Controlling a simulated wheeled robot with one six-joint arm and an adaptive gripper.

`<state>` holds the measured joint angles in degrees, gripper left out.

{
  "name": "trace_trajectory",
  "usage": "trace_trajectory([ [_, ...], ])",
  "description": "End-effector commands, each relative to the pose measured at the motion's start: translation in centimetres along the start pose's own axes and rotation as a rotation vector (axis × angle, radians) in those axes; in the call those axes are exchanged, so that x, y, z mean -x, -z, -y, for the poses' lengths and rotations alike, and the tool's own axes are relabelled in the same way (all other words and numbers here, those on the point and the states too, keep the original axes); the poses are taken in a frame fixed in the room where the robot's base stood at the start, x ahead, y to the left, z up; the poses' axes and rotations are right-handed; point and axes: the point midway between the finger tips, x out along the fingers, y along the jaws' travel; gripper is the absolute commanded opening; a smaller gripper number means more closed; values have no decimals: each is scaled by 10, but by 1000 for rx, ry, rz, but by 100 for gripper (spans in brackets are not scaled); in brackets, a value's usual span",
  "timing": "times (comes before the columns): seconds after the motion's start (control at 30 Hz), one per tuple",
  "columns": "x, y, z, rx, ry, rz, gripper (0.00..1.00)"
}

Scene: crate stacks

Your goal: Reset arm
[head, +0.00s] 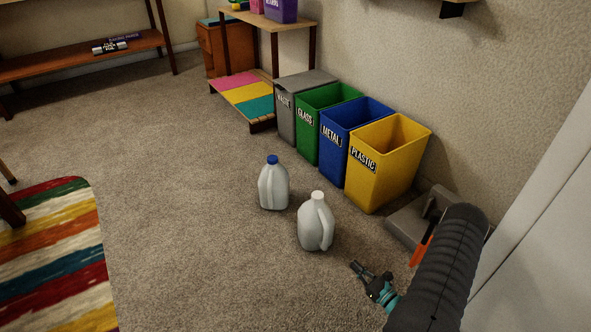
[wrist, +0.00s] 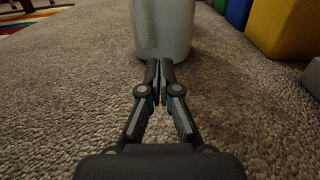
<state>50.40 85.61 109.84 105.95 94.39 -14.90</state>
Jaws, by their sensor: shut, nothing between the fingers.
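My gripper (head: 361,270) is low over the carpet at the lower right of the head view. In the wrist view its fingers (wrist: 159,72) are together, with nothing between them. A white-capped milk jug (head: 316,226) stands upright on the carpet just beyond and left of the gripper. Its lower part shows in the wrist view (wrist: 163,30), straight ahead of the fingertips. I cannot tell the exact gap between jug and fingertips. My dark arm comes in from the lower right of the head view.
A blue-capped jug (head: 273,187) stands behind. Bins labelled waste (head: 286,112), glass (head: 306,137), metal (head: 333,158) and plastic (head: 372,187) line the wall. A grey object (head: 405,222) lies beside my arm. A striped rug (head: 57,262) is at left; carpet between is clear.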

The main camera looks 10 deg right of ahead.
Motion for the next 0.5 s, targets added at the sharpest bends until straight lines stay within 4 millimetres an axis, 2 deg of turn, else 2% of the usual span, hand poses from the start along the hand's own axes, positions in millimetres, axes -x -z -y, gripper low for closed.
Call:
trace_trajectory([
  [0.13, 0, 2, -1, -15, -3, -11, 0],
  [0.2, 0, 8, -9, -31, -39, -34, 0],
  [0.27, 1, 11, -22, -50, -90, -52, 0],
  [0.4, 10, 16, -66, -105, -239, -96, 0],
  [0.5, 18, 8, -89, -115, -349, -122, 0],
])
